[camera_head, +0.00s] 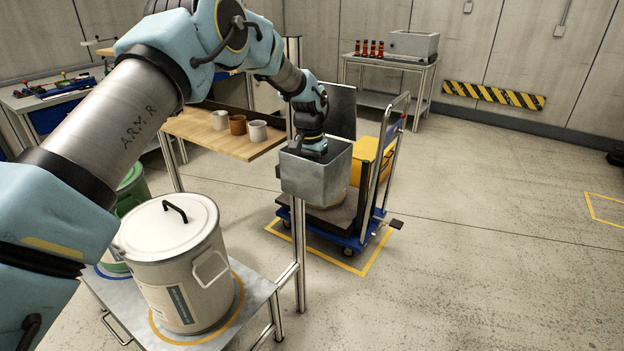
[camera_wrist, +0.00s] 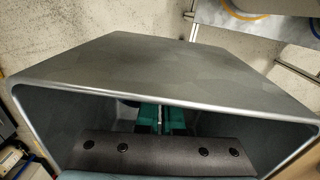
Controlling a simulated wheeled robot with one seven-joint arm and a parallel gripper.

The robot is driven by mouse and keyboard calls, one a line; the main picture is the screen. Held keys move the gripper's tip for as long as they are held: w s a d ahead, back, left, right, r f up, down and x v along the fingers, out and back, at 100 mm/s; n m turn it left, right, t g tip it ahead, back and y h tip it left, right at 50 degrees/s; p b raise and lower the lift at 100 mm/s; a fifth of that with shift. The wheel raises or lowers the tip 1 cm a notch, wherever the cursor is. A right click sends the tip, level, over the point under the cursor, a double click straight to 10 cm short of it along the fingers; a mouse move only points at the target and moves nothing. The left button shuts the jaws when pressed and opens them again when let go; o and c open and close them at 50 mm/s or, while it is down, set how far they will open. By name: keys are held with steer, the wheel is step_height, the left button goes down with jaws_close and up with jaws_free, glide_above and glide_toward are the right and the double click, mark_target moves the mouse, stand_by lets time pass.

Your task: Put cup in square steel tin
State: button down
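The square steel tin (camera_head: 308,178) stands open-topped above a trolley. My gripper (camera_head: 314,148) reaches down into its open top, so its fingertips are hidden in the head view. In the wrist view the tin (camera_wrist: 150,75) surrounds my gripper (camera_wrist: 162,118). Its green fingers show in the dark interior, with a narrow light strip between them. I cannot tell whether they hold anything. Three cups stand in a row on a wooden shelf: a pale one (camera_head: 220,120), a brown one (camera_head: 238,124) and a whitish one (camera_head: 257,131).
The wooden shelf (camera_head: 215,139) is left of the tin. The trolley (camera_head: 345,237) has a tall handle and a yellow container (camera_head: 372,155) behind the tin. A lidded white drum (camera_head: 178,265) stands on a metal table in front. Floor to the right is clear.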

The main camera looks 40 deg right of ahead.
steer(key=c, duration=1.1)
jaws_free()
steer(key=shift+o, duration=0.2)
step_height(320, 180, up, 12)
steer(key=b, duration=0.3)
steer(key=w+a+n+t, duration=0.1)
steer(key=w+a+n, duration=0.35)
steer(key=a, duration=0.95)
steer(key=w+a+n, duration=0.1)
steer(key=w+a, duration=0.6)
steer(key=a, duration=0.7)
steer(key=s+a+f+n, duration=0.1)
steer(key=s+a, duration=0.3)
steer(key=a, duration=0.5)
steer(key=s+a+f+n, duration=0.1)
steer(key=s+a+n, duration=0.3)
steer(key=a, duration=0.6)
steer(key=s+a+f+n+t, duration=0.1)
steer(key=s+a, duration=0.3)
steer(key=a, duration=0.5)
steer(key=shift+s+a+f+n, duration=0.15)
steer(key=shift+s+a+n, duration=0.2)
steer(key=shift+n, duration=0.5)
